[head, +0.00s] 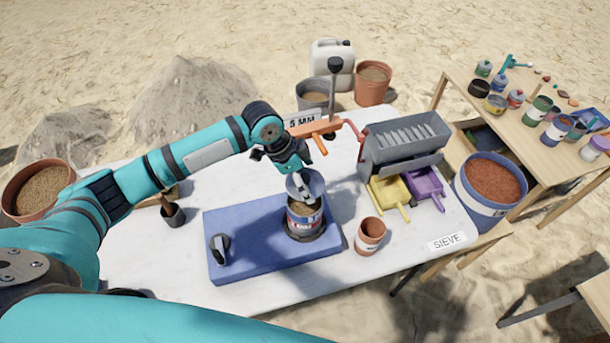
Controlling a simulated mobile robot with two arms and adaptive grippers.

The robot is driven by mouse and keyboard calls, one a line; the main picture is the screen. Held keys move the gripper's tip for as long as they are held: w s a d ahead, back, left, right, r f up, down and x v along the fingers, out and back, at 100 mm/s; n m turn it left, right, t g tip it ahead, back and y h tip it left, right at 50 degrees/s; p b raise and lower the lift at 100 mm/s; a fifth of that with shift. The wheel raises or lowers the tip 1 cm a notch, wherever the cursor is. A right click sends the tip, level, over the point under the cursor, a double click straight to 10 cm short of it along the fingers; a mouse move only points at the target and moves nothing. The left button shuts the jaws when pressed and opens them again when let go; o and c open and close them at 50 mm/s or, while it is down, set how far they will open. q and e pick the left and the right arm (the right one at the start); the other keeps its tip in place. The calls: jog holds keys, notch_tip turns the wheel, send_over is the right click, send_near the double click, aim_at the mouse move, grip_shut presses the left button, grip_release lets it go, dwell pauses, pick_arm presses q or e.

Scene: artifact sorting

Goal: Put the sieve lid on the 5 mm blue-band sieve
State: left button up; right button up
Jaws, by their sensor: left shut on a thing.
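My left gripper (297,170) points down over the blue shaker base and is shut on the grey sieve lid (307,187). The lid looks tilted and is just above the sieve's far rim; I cannot tell whether they touch. The sieve (304,222) stands upright on a dark round plate on the blue base (262,260), with a blue and red band around it. Its top opening is partly covered by the lid from this view. My right gripper is not in view.
A "5 MM" sign (302,122) and an orange-handled tool (318,130) are behind my gripper. A terracotta cup (370,236) stands right of the base. A grey riffle box (405,140) with yellow (388,195) and purple (426,185) pans is farther right. The table's left front is clear.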

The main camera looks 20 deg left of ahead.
pick_arm(q)
jog(key=shift+f+b, duration=1.2)
jog(key=shift+f, duration=1.55)
jog(key=shift+p, duration=0.95)
jog(key=shift+f+b, duration=0.5)
jog(key=shift+f, duration=0.4)
jog(key=o, duration=1)
jog(key=shift+c, duration=0.2)
